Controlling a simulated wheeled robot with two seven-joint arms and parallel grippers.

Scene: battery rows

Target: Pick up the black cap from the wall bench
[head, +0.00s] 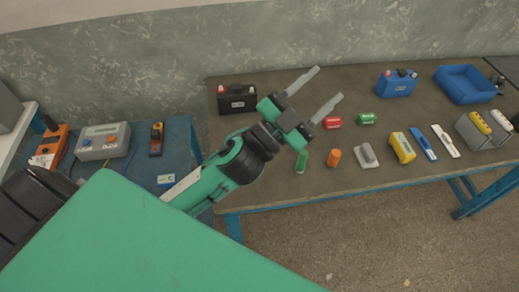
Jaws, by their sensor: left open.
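The wall bench (290,93) is a dark-topped table with blue legs along the wall. A small black piece (403,72) shows on top of the blue battery (396,86) at the back of the bench; it may be the black cap, but it is too small to be sure. A black battery (237,101) with a red spot on top stands at the back left. My left gripper (330,82) is open and empty, its two fingers spread above the bench between the two batteries. My right gripper does not show.
A blue tray (464,84) stands back right. A blue side table (174,145) holds a grey meter (103,141).

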